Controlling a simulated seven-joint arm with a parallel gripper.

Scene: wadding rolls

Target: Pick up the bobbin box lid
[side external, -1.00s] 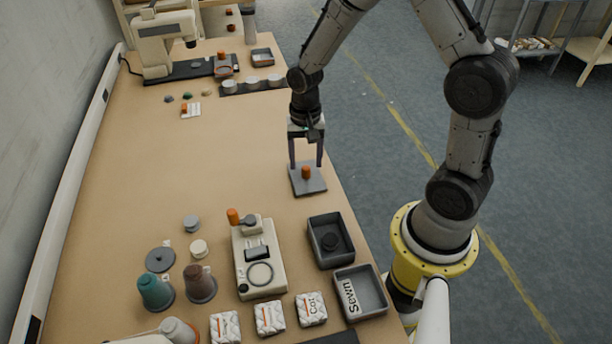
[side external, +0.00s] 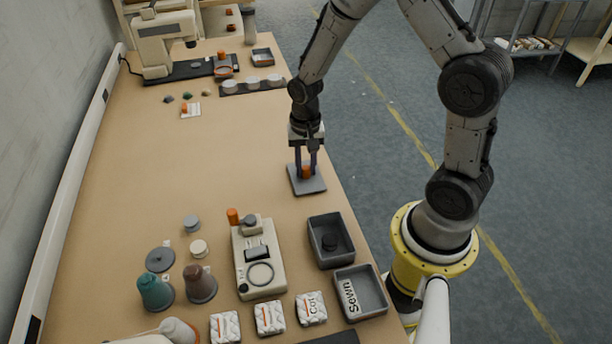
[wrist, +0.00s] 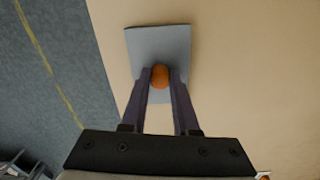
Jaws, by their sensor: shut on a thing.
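The bobbin box lid (side external: 311,186) is a flat grey square plate with an orange knob (side external: 306,171) at its middle. It lies on the table near the right edge. My gripper (side external: 306,169) points straight down over it, its two fingers shut on the knob from both sides. In the wrist view the lid (wrist: 160,42) is under the fingers, and the orange knob (wrist: 160,76) sits between the fingertips. The plate looks flat on the table; I see no clear gap beneath it.
Toward the camera are a dark open tray (side external: 318,262) with a round dark piece in it, a tray marked "Sewn" (side external: 372,287), and a cream device (side external: 258,270). Spools stand at the left front. The table (side external: 220,150) left of the lid is clear.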

